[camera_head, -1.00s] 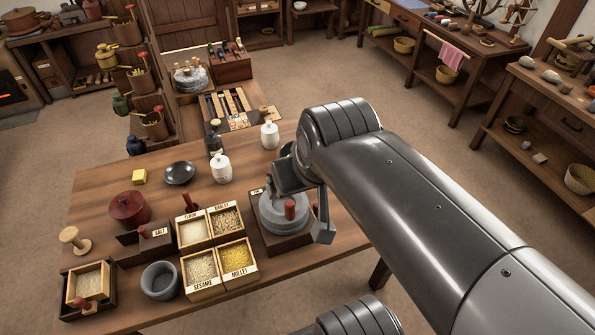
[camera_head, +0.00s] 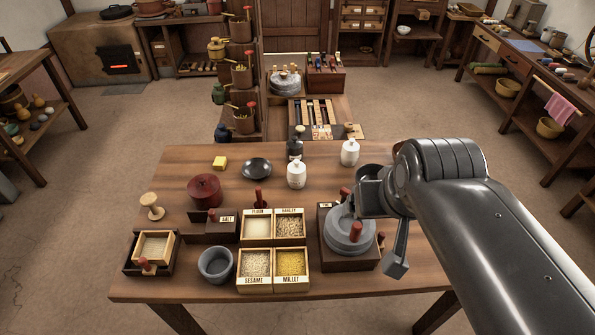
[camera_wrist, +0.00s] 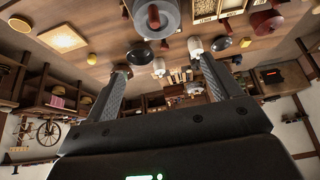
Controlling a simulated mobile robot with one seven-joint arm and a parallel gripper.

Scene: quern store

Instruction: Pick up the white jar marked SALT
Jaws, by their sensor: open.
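Two white jars stand upright on the table. The nearer jar (camera_head: 296,175) is left of my gripper, and the farther jar (camera_head: 349,152) is beyond it. Any lettering on them is too small to read. In the wrist view, upside down, the farther jar (camera_wrist: 159,67) shows between the fingers and the nearer jar (camera_wrist: 195,47) by the right fingertip. A dark wooden box (camera_head: 222,229) carries a small label that looks like SALT. My gripper (camera_head: 380,218) is open and empty above the table's right part, also in the wrist view (camera_wrist: 162,68), apart from both jars.
A stone quern (camera_head: 350,235) with red handles stands beside my gripper. A dark bottle (camera_head: 295,149) stands close behind the nearer jar, and a dark bowl (camera_head: 256,168) lies left. Grain boxes (camera_head: 274,262) fill the front middle. The table's front right corner is bare.

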